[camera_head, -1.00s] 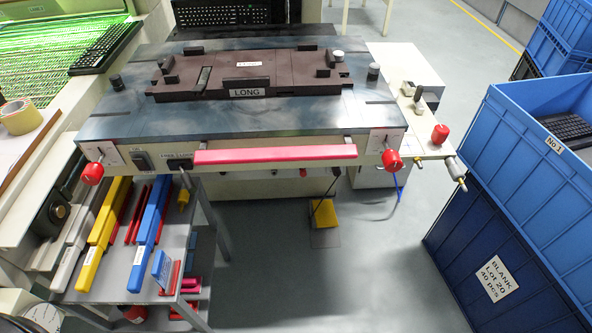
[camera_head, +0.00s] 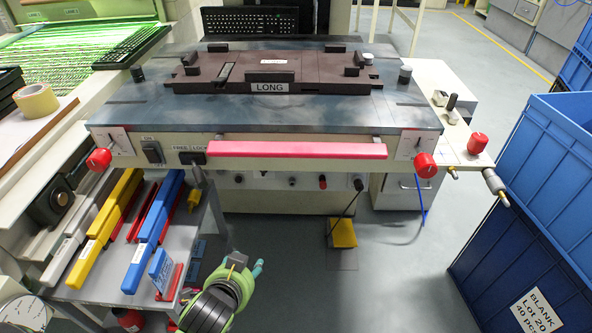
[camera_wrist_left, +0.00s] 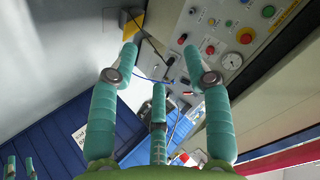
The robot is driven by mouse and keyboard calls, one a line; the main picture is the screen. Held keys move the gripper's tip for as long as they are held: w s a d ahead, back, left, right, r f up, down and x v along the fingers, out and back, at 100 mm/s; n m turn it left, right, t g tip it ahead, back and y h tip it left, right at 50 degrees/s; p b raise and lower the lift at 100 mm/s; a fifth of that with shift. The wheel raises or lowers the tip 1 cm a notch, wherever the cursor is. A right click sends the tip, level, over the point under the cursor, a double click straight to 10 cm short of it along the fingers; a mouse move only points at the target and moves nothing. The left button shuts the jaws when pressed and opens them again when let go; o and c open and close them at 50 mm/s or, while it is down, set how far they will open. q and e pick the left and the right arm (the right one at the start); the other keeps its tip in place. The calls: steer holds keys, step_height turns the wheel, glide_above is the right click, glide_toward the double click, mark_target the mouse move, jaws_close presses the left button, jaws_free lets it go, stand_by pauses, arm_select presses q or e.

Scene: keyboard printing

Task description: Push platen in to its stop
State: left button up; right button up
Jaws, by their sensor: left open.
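The platen (camera_head: 330,112) is a mottled grey-blue slab on the machine in the head view. It carries a dark brown jig (camera_head: 321,72) labelled LONG. A pink handle bar (camera_head: 297,150) runs along its front, and part of it shows in the left wrist view (camera_wrist_left: 282,160). My left gripper (camera_head: 257,268) is below and in front of the bar, apart from it. In the left wrist view its teal fingers (camera_wrist_left: 161,60) are spread and empty. Small teal fingers, apparently my right gripper's (camera_wrist_left: 19,167), show at that view's lower left edge; their opening is unclear.
A FREE/LOCK switch (camera_head: 192,157) sits left of the bar. Red knobs (camera_head: 425,165) flank the front. A tool shelf (camera_head: 85,292) stands at left, and blue crates (camera_head: 555,150) at right. A yellow pedal (camera_head: 342,233) is on the floor. The control panel (camera_wrist_left: 240,30) shows below the platen.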

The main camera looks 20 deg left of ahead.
mark_target(291, 158)
arm_select(q)
steer(key=w+d+r+m+t+h, duration=0.1)
steer(key=w+r+m+t, duration=0.2)
steer(key=r, duration=0.3)
steer(key=w+d+r+m+t+h, duration=0.1)
steer(key=w+d+r+m+t, duration=0.1)
steer(key=w+r+m+t, duration=0.2)
steer(key=w+d+r+m+t+h, duration=0.2)
steer(key=w+r+m+t, duration=0.1)
steer(key=r+m, duration=0.4)
steer(key=shift+w+d+r, duration=0.15)
steer(key=shift+w+r, duration=0.05)
steer(key=shift+r, duration=0.5)
steer(key=shift+w+d+r, duration=0.1)
steer(key=shift+w+r, duration=0.05)
steer(key=shift+r, duration=0.55)
steer(key=shift+w+d+r, duration=0.15)
steer(key=shift+w+r, duration=0.05)
steer(key=shift+w, duration=0.9)
steer(key=shift+w+d+r, duration=0.1)
steer(key=shift+w+r, duration=0.1)
steer(key=shift+w, duration=0.9)
steer(key=shift+w+d+r, duration=0.15)
steer(key=shift+w+r, duration=0.05)
steer(key=shift+w, duration=0.9)
arm_select(e)
steer(key=s+f, duration=0.3)
steer(key=f, duration=1.3)
steer(key=shift+d+f, duration=0.25)
steer(key=shift+d, duration=0.2)
